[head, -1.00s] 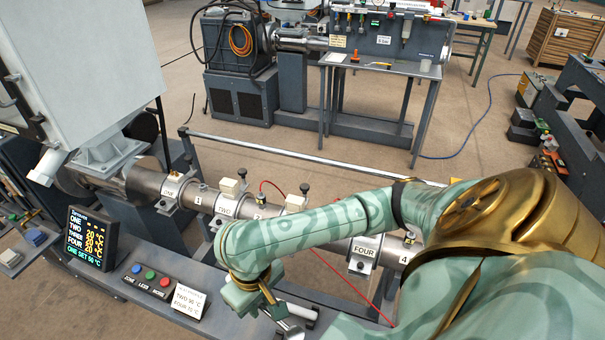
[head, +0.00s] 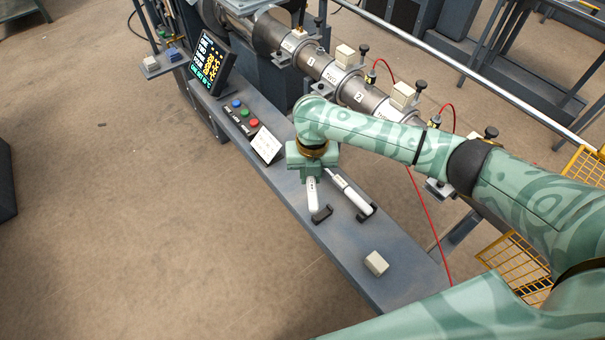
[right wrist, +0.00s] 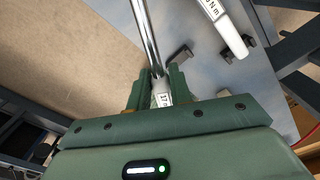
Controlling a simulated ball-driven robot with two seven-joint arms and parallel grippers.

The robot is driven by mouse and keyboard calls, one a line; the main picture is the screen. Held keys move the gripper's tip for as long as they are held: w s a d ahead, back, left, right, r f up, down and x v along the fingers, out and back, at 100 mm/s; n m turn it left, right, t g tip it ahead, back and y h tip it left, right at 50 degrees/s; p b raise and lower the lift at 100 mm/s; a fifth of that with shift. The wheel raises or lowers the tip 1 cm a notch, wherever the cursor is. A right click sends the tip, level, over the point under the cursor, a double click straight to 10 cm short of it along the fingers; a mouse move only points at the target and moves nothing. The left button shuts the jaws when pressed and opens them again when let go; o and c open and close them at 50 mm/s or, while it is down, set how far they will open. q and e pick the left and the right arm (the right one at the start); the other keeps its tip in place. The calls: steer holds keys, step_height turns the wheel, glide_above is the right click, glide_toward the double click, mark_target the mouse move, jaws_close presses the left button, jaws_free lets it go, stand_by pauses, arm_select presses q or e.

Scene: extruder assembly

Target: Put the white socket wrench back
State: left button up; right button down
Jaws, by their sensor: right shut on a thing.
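My right gripper (head: 312,178) is over the grey bench shelf (head: 345,255), fingers pointing down. It is shut on the white socket wrench (head: 312,196). In the right wrist view the gripper (right wrist: 160,92) grips its white part, marked "17" (right wrist: 163,99), and a shiny metal shaft (right wrist: 147,35) runs out beyond the fingers. A black bracket (head: 322,214) is by the wrench; in the right wrist view this bracket (right wrist: 180,56) appears just right of the shaft. I cannot tell whether they touch. My left gripper is out of view.
A second white wrench, marked "N m" (head: 350,195), lies close to the right at a black bracket (head: 367,211). A white card (head: 266,144), coloured buttons (head: 244,113) and a display (head: 210,62) stand further along. A beige block (head: 376,263) sits nearer. The extruder barrel (head: 330,75) runs behind.

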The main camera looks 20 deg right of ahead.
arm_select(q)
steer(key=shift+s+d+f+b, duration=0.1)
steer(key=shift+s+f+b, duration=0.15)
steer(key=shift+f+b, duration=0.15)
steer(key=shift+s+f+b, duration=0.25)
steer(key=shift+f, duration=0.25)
arm_select(e)
steer(key=w+n, duration=0.1)
steer(key=n, duration=0.1)
steer(key=w+f+n, duration=0.1)
steer(key=n, duration=0.1)
steer(key=w+f+n, duration=0.1)
steer(key=n, duration=0.1)
steer(key=shift+w+a+n, duration=0.1)
steer(key=shift+a+n, duration=0.3)
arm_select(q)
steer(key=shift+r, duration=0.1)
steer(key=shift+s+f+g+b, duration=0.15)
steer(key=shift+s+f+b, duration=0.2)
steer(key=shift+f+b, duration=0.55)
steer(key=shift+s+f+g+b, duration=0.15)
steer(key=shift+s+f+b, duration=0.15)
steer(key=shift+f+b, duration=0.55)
arm_select(e)
glide_above(304, 197)
steer(key=shift+f, duration=3.55)
